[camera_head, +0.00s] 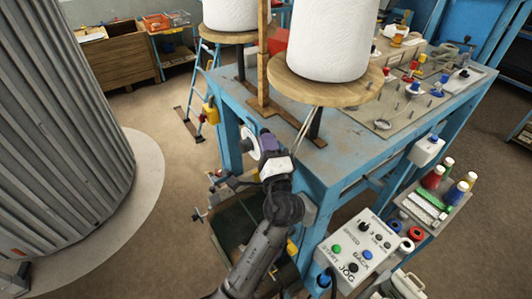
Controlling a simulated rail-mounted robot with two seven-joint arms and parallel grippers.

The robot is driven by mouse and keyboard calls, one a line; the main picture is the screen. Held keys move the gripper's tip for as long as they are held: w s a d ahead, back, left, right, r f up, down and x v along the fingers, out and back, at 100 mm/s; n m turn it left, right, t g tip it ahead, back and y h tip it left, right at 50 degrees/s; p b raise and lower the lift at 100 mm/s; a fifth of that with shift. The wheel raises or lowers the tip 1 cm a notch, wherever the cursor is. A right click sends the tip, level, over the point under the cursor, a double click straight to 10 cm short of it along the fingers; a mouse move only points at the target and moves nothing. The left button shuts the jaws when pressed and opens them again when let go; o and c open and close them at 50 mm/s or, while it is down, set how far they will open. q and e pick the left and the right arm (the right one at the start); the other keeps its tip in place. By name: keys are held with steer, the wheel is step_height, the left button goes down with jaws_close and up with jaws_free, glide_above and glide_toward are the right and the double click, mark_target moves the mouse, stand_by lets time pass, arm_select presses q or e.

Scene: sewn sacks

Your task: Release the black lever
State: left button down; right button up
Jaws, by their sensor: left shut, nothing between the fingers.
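My left arm (262,245) reaches up from the bottom centre, and its gripper (264,143) is at the near left side of the blue work table (350,150). The gripper is shut, with nothing seen held in it. A pale round disc (250,141) shows right beside the gripper; I cannot tell whether they touch. I cannot clearly make out a black lever; it may be hidden behind my gripper and wrist or too small to tell. My right gripper is not in view.
A grey control box (340,267) with buttons and a black knob stands right of my arm. Two white rolls (335,35) (230,14) sit on round wooden boards above the table. Thread spools (432,176) sit at right. A large grey ribbed cylinder (60,130) fills the left; floor between is open.

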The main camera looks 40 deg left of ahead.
arm_select(q)
steer(key=a, duration=0.2)
steer(key=w+a, duration=0.1)
steer(key=a+b, duration=0.1)
steer(key=a, duration=0.1)
steer(key=shift+w+a, duration=0.3)
steer(key=shift+w, duration=0.1)
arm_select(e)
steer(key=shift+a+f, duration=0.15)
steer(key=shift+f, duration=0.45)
